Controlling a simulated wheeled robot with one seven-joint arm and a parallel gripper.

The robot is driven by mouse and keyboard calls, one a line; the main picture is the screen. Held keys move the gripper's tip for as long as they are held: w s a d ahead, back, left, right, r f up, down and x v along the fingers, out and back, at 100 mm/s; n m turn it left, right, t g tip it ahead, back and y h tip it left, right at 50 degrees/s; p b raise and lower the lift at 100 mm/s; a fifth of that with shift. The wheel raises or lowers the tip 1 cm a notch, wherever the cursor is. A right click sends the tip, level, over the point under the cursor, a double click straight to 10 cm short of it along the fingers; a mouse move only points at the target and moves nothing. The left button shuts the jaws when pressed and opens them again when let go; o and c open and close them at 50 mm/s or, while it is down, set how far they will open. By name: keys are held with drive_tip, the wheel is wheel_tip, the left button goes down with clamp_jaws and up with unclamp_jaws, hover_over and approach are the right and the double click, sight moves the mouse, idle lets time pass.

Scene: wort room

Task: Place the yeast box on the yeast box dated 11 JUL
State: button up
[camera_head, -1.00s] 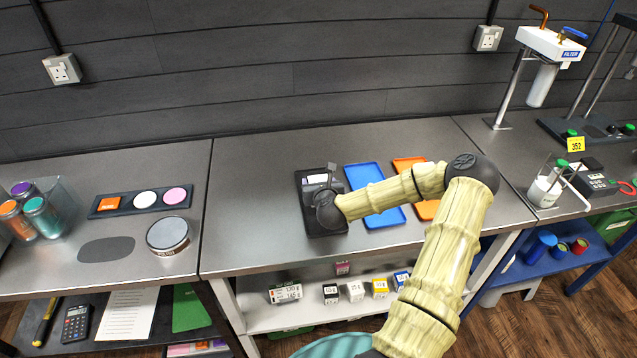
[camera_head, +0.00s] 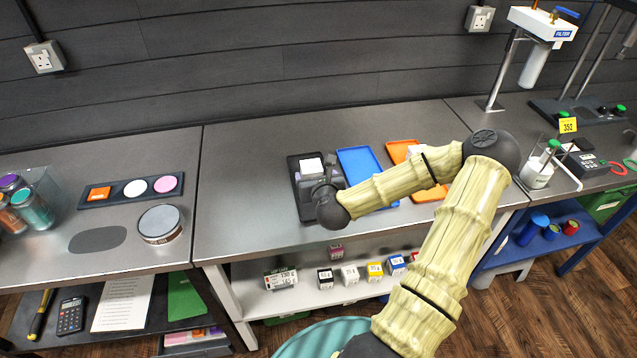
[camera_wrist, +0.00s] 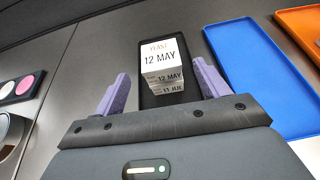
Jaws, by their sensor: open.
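A white yeast box (camera_wrist: 165,55) marked 12 MAY sits on top of another yeast box (camera_wrist: 166,90) whose front reads 11 JUL, in the wrist view. The stack is upright and looks aligned. It stands on a black tray (camera_head: 297,190) on the middle bench; the top box's white lid (camera_head: 311,167) also shows in the head view. My gripper (camera_wrist: 161,70) is open and empty, its purple fingers on the near left and right of the stack with gaps on both sides. In the head view my arm hides the lower part of the stack.
A blue tray (camera_head: 360,163) and an orange tray (camera_head: 400,150) lie to the right of the black tray, partly behind my arm. Several small boxes (camera_head: 350,273) stand on the shelf below. The bench left of the black tray (camera_head: 245,190) is clear.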

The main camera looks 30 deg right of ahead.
drive_tip(key=shift+v, duration=1.85)
